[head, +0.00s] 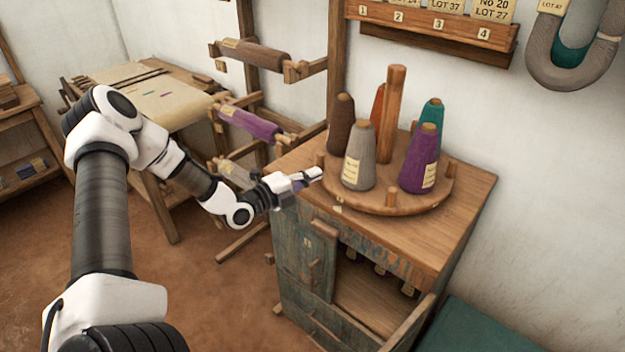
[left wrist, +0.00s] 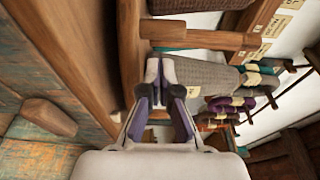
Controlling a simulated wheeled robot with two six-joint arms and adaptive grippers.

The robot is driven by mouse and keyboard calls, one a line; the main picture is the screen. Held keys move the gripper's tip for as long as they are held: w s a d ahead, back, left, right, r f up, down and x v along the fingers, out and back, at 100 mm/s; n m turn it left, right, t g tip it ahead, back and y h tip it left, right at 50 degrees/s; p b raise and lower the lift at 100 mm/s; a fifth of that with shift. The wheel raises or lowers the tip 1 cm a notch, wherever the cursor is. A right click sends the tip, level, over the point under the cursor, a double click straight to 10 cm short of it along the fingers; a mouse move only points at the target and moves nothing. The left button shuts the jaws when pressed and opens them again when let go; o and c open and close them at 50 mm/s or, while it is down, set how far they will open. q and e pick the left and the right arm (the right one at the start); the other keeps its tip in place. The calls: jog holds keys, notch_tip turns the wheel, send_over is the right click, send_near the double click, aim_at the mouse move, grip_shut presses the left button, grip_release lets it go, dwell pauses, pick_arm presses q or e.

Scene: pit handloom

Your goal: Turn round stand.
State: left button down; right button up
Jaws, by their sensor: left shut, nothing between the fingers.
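The round stand (head: 375,203) is a wooden disc on top of the cabinet, with a thick central post (head: 392,115) and short pegs (head: 391,196) at its rim. It carries a brown cone (head: 341,124), a grey cone (head: 359,158), a purple cone (head: 419,160), a teal cone (head: 432,114) and an orange cone (head: 378,105) partly hidden by the post. My left gripper (head: 312,176) is shut and empty at the stand's left rim, near a peg. In the left wrist view its fingertips (left wrist: 160,70) lie before the grey cone (left wrist: 205,72); contact cannot be told.
The cabinet (head: 300,245) has a worn green front and an open compartment. A rack with yarn rollers (head: 250,124) stands behind my left arm. A numbered wall shelf (head: 430,27) and hanging grey skein (head: 570,65) are at upper right. A table (head: 140,92) stands at left.

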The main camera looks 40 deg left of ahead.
aim_at(318, 163)
pick_arm(q)
jog(key=shift+w+a+r, duration=0.1)
jog(key=shift+w+a, duration=0.45)
jog(key=shift+w, duration=0.15)
pick_arm(e)
jog(key=shift+s, duration=0.1)
pick_arm(q)
jog(key=shift+w+a, duration=0.1)
jog(key=shift+a, duration=0.05)
pick_arm(e)
jog(key=shift+a, duration=0.1)
pick_arm(q)
jog(key=shift+w+a+m+h, duration=0.4)
jog(key=shift+a+m+h, duration=0.1)
jog(key=shift+a+h, duration=0.25)
pick_arm(e)
jog(key=shift+w+a+f, duration=0.1)
jog(key=shift+w+a, duration=0.2)
pick_arm(q)
jog(key=shift+g, duration=0.3)
